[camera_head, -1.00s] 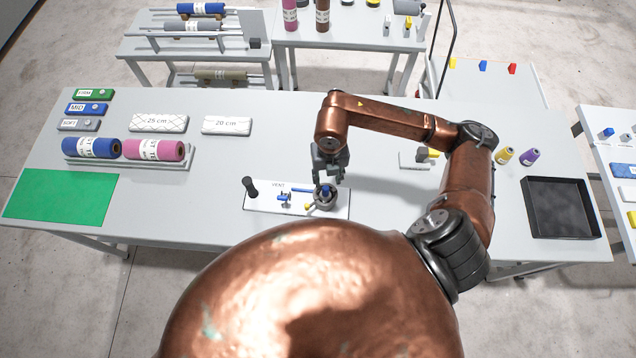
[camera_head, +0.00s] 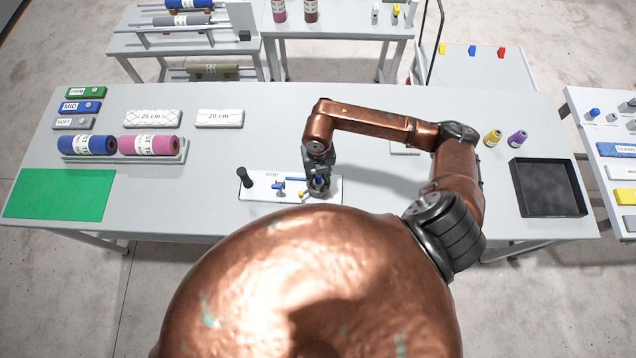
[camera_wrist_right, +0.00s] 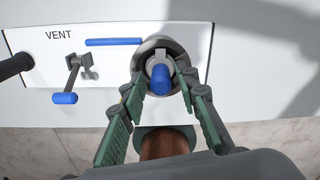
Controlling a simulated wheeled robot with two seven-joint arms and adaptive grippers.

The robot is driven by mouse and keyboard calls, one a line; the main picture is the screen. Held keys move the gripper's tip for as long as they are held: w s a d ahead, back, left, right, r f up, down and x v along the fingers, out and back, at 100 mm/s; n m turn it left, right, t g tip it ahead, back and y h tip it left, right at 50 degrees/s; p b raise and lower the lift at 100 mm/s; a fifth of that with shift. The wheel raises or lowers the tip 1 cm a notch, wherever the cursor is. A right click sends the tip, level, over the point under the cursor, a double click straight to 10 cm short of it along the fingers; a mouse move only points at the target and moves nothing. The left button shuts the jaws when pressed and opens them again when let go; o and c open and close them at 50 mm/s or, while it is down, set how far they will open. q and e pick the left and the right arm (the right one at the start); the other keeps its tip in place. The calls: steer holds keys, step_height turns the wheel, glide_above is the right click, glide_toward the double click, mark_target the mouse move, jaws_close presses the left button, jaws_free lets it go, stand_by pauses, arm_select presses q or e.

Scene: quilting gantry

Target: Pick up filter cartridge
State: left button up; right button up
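A white panel marked VENT (camera_head: 262,183) lies at the front of the table. At its right end is a round grey housing (camera_wrist_right: 170,45) with a blue-topped piece (camera_wrist_right: 160,78) at its centre, which I take to be the filter cartridge. My right gripper (camera_wrist_right: 161,82) is open, its two green-padded fingers on either side of the blue top. I cannot tell whether they touch it. In the head view the right gripper (camera_head: 317,185) is low over the housing and partly hides it. My left gripper is not in view.
The panel also holds a black upright handle (camera_head: 244,177), a blue-ended lever (camera_wrist_right: 66,97) and a blue bar (camera_wrist_right: 113,42). An open black tray (camera_head: 547,188) is at the right. Two fabric rolls (camera_head: 150,145) and a green mat (camera_head: 60,194) are at the left. The table between is mostly clear.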

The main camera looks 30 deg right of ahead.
steer(key=shift+s, duration=0.15)
steer(key=c, duration=0.3)
jaws_close()
